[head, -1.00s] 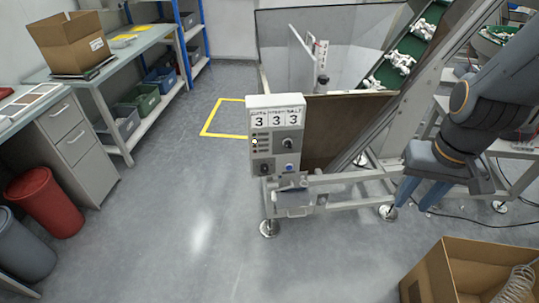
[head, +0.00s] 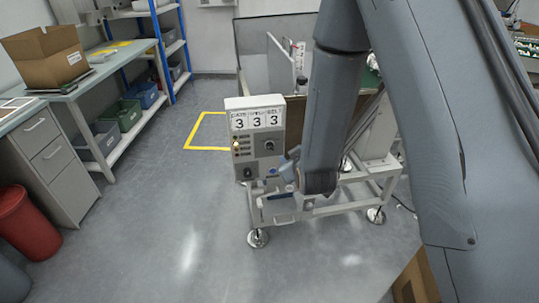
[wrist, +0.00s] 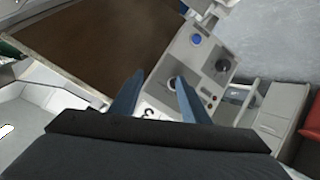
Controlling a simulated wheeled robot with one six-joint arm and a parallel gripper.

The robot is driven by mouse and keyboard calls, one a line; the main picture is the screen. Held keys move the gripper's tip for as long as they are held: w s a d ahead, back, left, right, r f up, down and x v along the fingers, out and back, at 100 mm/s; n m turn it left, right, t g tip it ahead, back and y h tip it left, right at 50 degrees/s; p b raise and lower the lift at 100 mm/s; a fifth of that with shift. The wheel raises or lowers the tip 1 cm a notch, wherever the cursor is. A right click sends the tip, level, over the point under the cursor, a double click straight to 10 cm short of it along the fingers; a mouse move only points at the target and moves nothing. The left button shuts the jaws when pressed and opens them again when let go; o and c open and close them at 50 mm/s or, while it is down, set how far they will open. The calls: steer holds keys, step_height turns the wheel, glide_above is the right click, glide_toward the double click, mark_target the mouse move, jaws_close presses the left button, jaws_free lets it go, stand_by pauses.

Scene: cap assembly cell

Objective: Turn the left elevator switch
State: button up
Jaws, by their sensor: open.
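The grey control box (head: 244,104) stands on the front of the machine frame, with number cards reading 3 along its top. Its face has an upper right knob (head: 269,145), a lower left dark knob (head: 249,172) and a row of small lamps. In the wrist view, the upper knob (wrist: 173,84) lies by the right fingertip, the dark knob (wrist: 222,65) is farther right, and a blue button (wrist: 196,39) is above. My gripper (wrist: 160,76) is open, its blue fingers over the box; contact cannot be told. Which knob is the left elevator switch is not readable.
My arm hides much of the machine. A brown panel (wrist: 90,40) fills the upper left of the wrist view. A workbench (head: 100,66) and a red bin (head: 25,225) stand at the left. The floor before the box is clear.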

mark_target(269, 148)
steer(key=a+f+n+t+y+b, duration=0.2)
steer(key=a+f+n+t, duration=0.2)
steer(key=a+t, duration=0.15)
steer(key=shift+a+r+p+x, duration=0.1)
steer(key=shift+p+x, duration=0.3)
steer(key=shift+x, duration=1.35)
steer(key=shift+a+r+p+x, duration=0.1)
steer(key=shift+p+x, duration=0.3)
steer(key=shift+x, duration=1.4)
steer(key=c, duration=1.1)
steer(key=shift+o, duration=0.2)
